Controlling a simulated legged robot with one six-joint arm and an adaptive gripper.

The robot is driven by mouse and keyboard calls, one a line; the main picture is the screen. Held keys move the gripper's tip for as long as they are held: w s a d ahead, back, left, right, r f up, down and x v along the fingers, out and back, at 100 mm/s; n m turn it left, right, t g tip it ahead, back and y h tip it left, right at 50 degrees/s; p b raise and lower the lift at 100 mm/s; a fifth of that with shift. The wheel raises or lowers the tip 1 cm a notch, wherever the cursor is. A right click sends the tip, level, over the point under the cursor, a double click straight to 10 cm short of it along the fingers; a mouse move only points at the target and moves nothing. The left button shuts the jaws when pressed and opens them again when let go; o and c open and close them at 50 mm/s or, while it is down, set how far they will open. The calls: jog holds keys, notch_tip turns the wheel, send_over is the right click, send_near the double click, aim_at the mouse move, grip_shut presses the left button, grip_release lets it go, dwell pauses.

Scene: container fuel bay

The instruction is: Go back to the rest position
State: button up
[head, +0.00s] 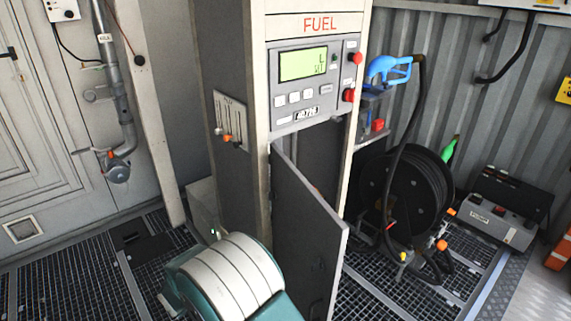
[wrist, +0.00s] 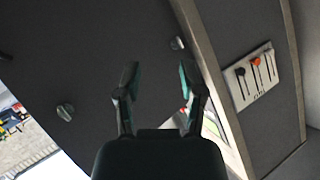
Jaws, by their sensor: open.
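My gripper (wrist: 158,82) shows in the wrist view with its two dark, teal-edged fingers apart and nothing between them. Behind it is a dark grey panel with small knobs (wrist: 66,111); I cannot tell how far it is from the fingers. In the head view a rounded white and teal part of my arm is at the bottom, in front of the fuel cabinet (head: 257,110); the gripper itself is not visible there. The cabinet's lower grey door (head: 308,235) stands open towards the front.
A lever plate (head: 231,120) is on the cabinet's left side, also in the wrist view (wrist: 254,74). A hose reel (head: 405,195), blue nozzle (head: 387,69) and grey pump box (head: 492,222) are at right. Grated floor (head: 55,275) is partly open at left.

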jog(key=w+d+r+n+y, duration=0.1)
jog(key=w+d+r+y, duration=0.1)
jog(key=r, duration=0.3)
jog(key=w+d+r+n+y, duration=0.1)
jog(key=w+r+y, duration=0.1)
jog(key=r, duration=0.4)
jog(key=s+d+r+n+g+y, duration=0.1)
jog(key=s+d+r+n+y, duration=0.15)
jog(key=d+r, duration=0.35)
jog(key=s+d+r+n+y, duration=0.2)
jog(key=s+d+r, duration=0.2)
jog(key=r, duration=0.4)
jog(key=s+d+n+g+h, duration=0.1)
jog(key=s+d+g+h, duration=0.1)
jog(key=s+d, duration=0.8)
jog(key=s+d+f+n+g+h, duration=0.1)
jog(key=s+d+n+g+h, duration=0.1)
jog(key=s+d, duration=0.8)
jog(key=s+g, duration=0.1)
jog(key=s, duration=0.5)
jog(key=shift+s+f+g, duration=0.2)
jog(key=shift+f+g, duration=0.05)
jog(key=shift+g, duration=0.05)
